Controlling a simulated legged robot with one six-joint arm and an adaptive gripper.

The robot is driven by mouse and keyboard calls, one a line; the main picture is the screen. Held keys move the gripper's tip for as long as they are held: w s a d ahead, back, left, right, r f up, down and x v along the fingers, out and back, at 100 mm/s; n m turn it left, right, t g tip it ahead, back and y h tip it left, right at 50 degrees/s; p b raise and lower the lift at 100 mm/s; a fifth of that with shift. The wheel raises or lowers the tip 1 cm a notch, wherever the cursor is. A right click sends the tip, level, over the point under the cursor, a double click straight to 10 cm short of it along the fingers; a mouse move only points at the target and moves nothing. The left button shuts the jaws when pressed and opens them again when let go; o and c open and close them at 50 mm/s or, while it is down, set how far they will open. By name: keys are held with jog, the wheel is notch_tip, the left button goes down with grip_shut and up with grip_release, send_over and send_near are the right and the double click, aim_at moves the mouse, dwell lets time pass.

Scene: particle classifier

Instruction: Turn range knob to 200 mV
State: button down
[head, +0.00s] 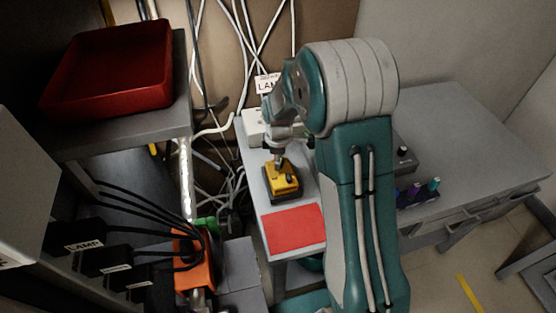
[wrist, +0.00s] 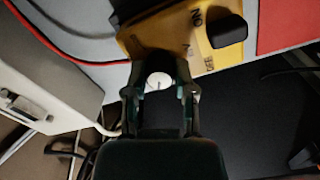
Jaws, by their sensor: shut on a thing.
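A yellow control box (head: 284,183) stands on the narrow grey table, just behind a red mat. My gripper (head: 279,160) points down over the far side of the box. In the wrist view the yellow box (wrist: 165,35) carries dark lettering, including "ON" and "OFF", and a black switch or knob (wrist: 227,31). The knob has a thin dark mark on top. I cannot read which setting it points to, and no "200 mV" label is legible.
The red mat (head: 293,229) lies in front of the box. A white device (head: 255,128) stands behind it, below a "LAMP" sign. A red tray (head: 110,68) is on the left shelf, above cables and an orange box (head: 190,262). A grey desk (head: 460,125) is at right.

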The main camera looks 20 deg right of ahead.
jog(key=m, duration=0.4)
jog(key=shift+f, duration=0.1)
jog(key=m, duration=0.8)
jog(key=shift+s+m, duration=0.1)
jog(key=shift+m, duration=0.2)
jog(key=shift+d+f+m, duration=0.1)
jog(key=shift+m, duration=1.8)
jog(key=shift+c, duration=2.1)
grip_release()
